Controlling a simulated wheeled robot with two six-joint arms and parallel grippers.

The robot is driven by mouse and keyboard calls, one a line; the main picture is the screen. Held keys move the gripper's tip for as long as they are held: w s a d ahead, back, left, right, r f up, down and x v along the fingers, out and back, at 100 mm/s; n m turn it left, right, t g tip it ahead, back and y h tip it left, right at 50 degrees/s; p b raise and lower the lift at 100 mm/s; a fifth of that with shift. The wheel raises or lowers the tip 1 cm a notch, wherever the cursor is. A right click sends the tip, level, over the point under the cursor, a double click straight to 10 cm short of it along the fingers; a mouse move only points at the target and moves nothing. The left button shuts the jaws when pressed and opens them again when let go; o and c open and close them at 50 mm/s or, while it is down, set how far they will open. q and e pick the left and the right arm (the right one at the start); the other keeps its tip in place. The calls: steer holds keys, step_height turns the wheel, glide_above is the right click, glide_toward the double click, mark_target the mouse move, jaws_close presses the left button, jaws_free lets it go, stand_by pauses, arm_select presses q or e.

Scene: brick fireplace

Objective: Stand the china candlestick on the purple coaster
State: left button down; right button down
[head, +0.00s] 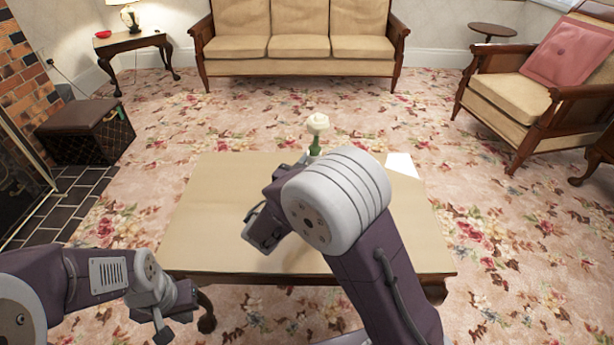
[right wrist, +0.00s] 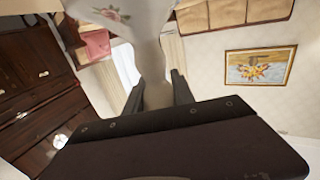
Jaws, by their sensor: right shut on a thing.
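The china candlestick (right wrist: 147,35), white with a pink flower on its wide part, is in the right wrist view. My right gripper (right wrist: 157,88) is shut on its narrow part, with one dark finger on each side. That view is upside down, so the wide flowered end points downward in the room. In the head view my right arm hides this gripper's fingers, and I cannot make out the candlestick. I do not see the purple coaster in either view. My left gripper (head: 168,312) is low beside the table's near left corner, and its finger gap is unclear.
The table (head: 205,215) has clear room on its left. A green object with a cream top (head: 318,123) shows near its far edge, partly hidden by my arm. A white sheet (head: 402,165) lies at the far right. A sofa (head: 300,45) and armchair (head: 515,95) stand beyond.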

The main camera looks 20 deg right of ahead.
steer(key=w+f+b, duration=0.1)
steer(key=f, duration=0.1)
steer(key=w+a+f+b, duration=0.1)
steer(key=w+f, duration=0.1)
steer(key=f, duration=0.1)
steer(key=w+f+b, duration=0.2)
steer(key=shift+a+f, duration=0.15)
steer(key=shift+a, duration=0.1)
steer(key=c, duration=1.1)
jaws_free()
steer(key=shift+o, duration=0.2)
